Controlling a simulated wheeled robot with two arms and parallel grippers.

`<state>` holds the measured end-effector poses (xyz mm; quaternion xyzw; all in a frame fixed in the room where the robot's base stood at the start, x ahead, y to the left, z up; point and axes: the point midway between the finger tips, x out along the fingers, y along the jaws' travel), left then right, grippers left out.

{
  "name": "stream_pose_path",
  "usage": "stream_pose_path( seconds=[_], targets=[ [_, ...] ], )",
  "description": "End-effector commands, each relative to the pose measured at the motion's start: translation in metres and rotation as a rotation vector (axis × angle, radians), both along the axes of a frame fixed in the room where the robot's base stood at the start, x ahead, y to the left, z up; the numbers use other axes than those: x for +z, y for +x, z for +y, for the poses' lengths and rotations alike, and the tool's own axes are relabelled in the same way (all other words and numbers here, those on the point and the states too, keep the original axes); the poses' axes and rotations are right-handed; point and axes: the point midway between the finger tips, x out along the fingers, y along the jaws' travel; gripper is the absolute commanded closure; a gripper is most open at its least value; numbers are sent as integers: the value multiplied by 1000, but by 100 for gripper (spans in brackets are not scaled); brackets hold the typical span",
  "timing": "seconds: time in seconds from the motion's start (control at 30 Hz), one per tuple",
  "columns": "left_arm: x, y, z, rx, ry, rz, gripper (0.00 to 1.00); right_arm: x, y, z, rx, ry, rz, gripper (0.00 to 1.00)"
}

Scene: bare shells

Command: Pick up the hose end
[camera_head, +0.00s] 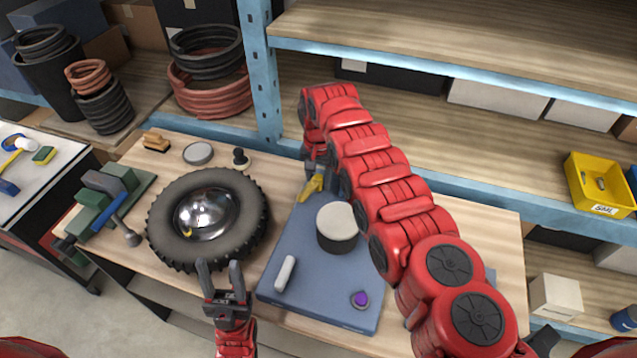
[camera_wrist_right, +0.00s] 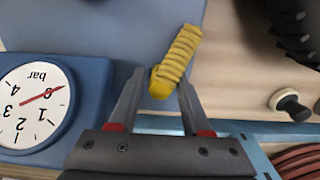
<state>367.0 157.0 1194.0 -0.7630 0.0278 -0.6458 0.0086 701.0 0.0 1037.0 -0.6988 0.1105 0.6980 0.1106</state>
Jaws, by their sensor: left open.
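The yellow ribbed piece, which looks like the hose end (camera_head: 310,189), lies at the far left edge of the blue mat (camera_head: 310,262). It also shows in the right wrist view (camera_wrist_right: 180,55), with its rounded tip between my right fingers. My right gripper (camera_head: 316,172) is over it, open, with a visible gap beside the piece; I cannot tell whether either finger touches it. The arm partly hides this spot in the head view. My left gripper (camera_head: 220,266) is open and empty at the bench's front, near the tire (camera_head: 165,222).
A white-topped dark cylinder (camera_head: 337,221), a white tube (camera_head: 284,273) and a purple-topped item (camera_head: 360,299) are on the mat. A pressure gauge (camera_wrist_right: 35,105) shows beside the fingers. A dark knob (camera_head: 240,157) and a round tin (camera_head: 198,153) stand behind the tire.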

Motion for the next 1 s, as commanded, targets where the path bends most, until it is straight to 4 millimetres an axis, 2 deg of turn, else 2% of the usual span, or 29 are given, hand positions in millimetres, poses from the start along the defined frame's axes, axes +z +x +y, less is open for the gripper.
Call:
stream_pose_path(
  seconds=[0.03,0.23,0.27,0.73,0.87,1.0],
  targets=[
    [0,0,0,0,0,0,50,0,0,0,0,0,0,63],
    [0,0,0,0,0,0,50,0,0,0,0,0,0,99],
    [0,0,0,0,0,0,50,0,0,0,0,0,0,100],
    [4,0,0,0,0,0,50,5,0,0,0,0,1,100],
    [15,0,0,0,0,0,50,19,1,0,-1,1,-1,100],
    [31,0,0,0,0,0,50,44,0,-1,-1,-1,1,100]
  ],
)
